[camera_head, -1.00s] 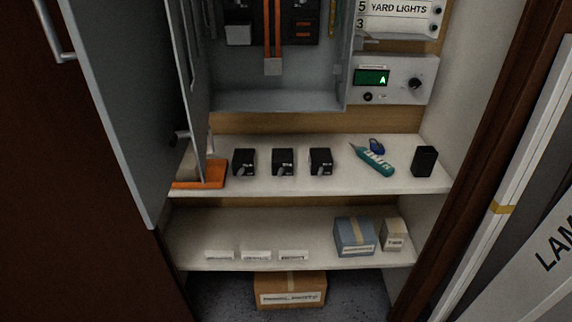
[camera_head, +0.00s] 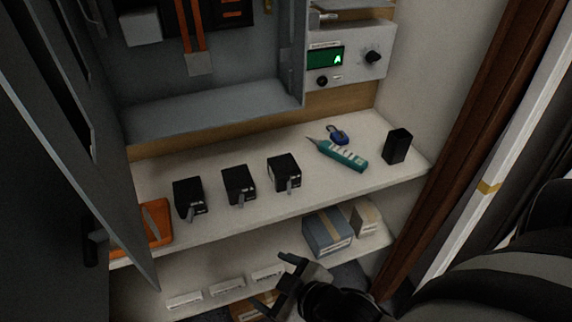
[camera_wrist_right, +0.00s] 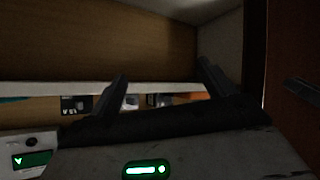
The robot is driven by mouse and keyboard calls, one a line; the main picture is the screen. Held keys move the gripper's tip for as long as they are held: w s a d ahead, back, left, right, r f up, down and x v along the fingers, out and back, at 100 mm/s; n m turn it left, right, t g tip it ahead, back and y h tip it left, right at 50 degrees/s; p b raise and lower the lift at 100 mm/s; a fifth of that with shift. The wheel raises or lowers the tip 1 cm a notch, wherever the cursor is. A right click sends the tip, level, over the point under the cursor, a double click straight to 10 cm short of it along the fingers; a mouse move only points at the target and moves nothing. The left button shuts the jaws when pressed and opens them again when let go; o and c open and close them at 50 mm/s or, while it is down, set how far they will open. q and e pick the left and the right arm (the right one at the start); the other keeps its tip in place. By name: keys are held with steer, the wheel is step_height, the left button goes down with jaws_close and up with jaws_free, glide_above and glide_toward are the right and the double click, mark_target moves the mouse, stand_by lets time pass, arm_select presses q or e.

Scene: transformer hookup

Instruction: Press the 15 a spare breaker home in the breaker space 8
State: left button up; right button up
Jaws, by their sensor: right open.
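Three black breakers with grey levers stand in a row on the upper shelf: a left one (camera_head: 188,194), a middle one (camera_head: 238,184) and a right one (camera_head: 283,170). Their ratings are too small to read, so I cannot tell which is the 15 A spare. The open grey panel box (camera_head: 215,108) is above them; only its lower part shows, with black parts at the top edge. Breaker space 8 cannot be made out. My right gripper (camera_head: 276,284) is open and empty, low in front of the shelves, apart from the breakers. My left gripper is out of view.
The upper shelf (camera_head: 335,190) also holds an orange item (camera_head: 155,222), a teal tester (camera_head: 342,156), a blue padlock (camera_head: 338,134) and a black block (camera_head: 397,146). A blue-grey box (camera_head: 327,232) is below. The grey door (camera_head: 75,150) stands open at left.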

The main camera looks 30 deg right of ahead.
steer(key=w+d+r+n+h+p, duration=0.1)
steer(key=d+r+n+h+p, duration=0.3)
steer(key=n, duration=0.9)
steer(key=n+t+h+p, duration=0.1)
steer(key=n+t+h, duration=0.1)
steer(key=n, duration=1.2)
glide_toward(289, 177)
steer(key=shift+n, duration=0.3)
steer(key=x, duration=0.7)
steer(key=shift+f, duration=0.15)
steer(key=x, duration=0.5)
steer(key=shift+w+d, duration=0.1)
steer(key=shift+r, duration=0.2)
steer(key=c, duration=1.1)
